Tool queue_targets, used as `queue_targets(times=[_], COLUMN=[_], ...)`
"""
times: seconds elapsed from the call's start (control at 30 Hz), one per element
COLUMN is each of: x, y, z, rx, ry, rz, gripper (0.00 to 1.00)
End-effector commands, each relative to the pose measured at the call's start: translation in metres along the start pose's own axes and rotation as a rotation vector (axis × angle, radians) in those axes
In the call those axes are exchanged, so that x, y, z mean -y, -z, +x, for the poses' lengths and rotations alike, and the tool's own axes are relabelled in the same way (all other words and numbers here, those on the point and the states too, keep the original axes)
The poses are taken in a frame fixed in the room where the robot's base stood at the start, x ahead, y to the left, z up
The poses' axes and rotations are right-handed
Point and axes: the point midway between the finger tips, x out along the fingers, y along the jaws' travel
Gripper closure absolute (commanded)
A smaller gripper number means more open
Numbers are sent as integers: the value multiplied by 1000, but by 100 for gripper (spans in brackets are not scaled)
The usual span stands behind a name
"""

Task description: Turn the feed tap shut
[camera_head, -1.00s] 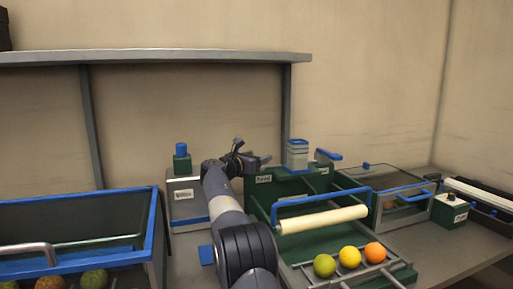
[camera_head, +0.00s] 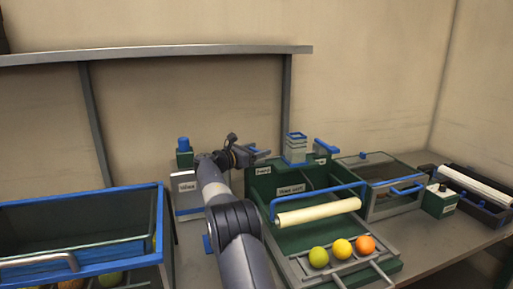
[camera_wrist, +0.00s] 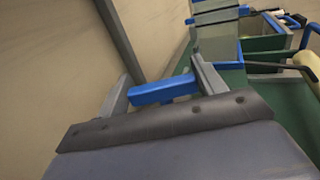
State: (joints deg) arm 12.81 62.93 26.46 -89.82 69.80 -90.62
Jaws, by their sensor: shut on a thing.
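My gripper (camera_wrist: 160,90) has its two grey fingers on either side of a blue tap handle (camera_wrist: 166,88) in the wrist view, and it is shut on that handle. The handle lies crosswise between the fingers. In the head view my gripper (camera_head: 256,154) is at the back left corner of the green wash unit (camera_head: 262,189), above a small white label (camera_head: 263,171). The arm and fingers hide most of the handle and its stem there.
A second blue lever (camera_head: 326,146) stands right of the clear tower (camera_head: 296,150). A grey box with a blue-capped bottle (camera_head: 184,153) is close on the left. A shelf (camera_head: 150,54) runs above. Several fruits, including an orange (camera_head: 365,244), lie on the front rack.

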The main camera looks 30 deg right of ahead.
Motion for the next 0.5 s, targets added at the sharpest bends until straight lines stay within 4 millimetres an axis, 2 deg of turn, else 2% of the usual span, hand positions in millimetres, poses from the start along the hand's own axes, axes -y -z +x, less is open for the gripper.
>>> queue_targets(times=[0.33, 0.37, 0.5], x=[0, 0, 0], y=[5, 5, 3], z=[-1, -1, 0], rx=[-5, -5, -4], ry=[3, 3, 3], rz=[-5, -5, -3], gripper=[57, 33, 21])
